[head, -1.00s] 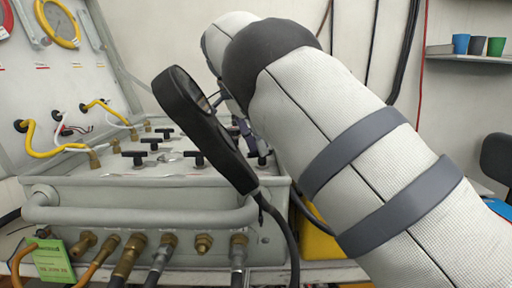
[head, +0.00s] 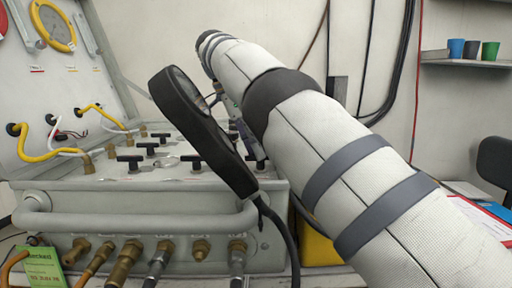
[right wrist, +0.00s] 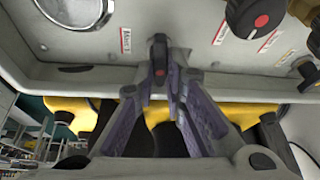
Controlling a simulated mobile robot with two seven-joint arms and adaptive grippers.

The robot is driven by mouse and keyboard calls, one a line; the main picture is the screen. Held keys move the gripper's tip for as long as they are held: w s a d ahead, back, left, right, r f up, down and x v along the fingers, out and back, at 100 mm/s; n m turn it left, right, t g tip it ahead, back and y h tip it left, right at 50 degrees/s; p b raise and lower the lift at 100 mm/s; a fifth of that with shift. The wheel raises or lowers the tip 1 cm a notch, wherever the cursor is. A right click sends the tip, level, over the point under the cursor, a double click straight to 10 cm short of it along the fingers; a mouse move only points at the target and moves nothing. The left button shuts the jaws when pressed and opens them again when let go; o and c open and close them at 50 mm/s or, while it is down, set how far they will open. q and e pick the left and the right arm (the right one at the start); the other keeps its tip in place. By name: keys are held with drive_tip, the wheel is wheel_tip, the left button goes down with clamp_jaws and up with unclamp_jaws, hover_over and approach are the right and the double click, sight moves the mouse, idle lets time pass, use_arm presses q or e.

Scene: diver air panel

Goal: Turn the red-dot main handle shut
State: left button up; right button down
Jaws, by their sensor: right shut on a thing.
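The red-dot main handle (right wrist: 160,49) is a small black lever on the pale panel, in the right wrist view. In the head view my right gripper (head: 236,126) is at the right end of the panel, partly hidden behind a black oval device and my arm. The handle itself cannot be made out there. My left gripper is in neither view.
The black oval device (head: 200,135) with a cable stands in front of the panel. Several black T-handles (head: 130,163) sit on the panel deck, left of my gripper. A round knob with a red dot (right wrist: 262,20) is to the right in the wrist view. Brass hose fittings (head: 125,262) line the front.

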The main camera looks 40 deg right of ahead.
drive_tip(key=c, duration=1.9)
unclamp_jaws()
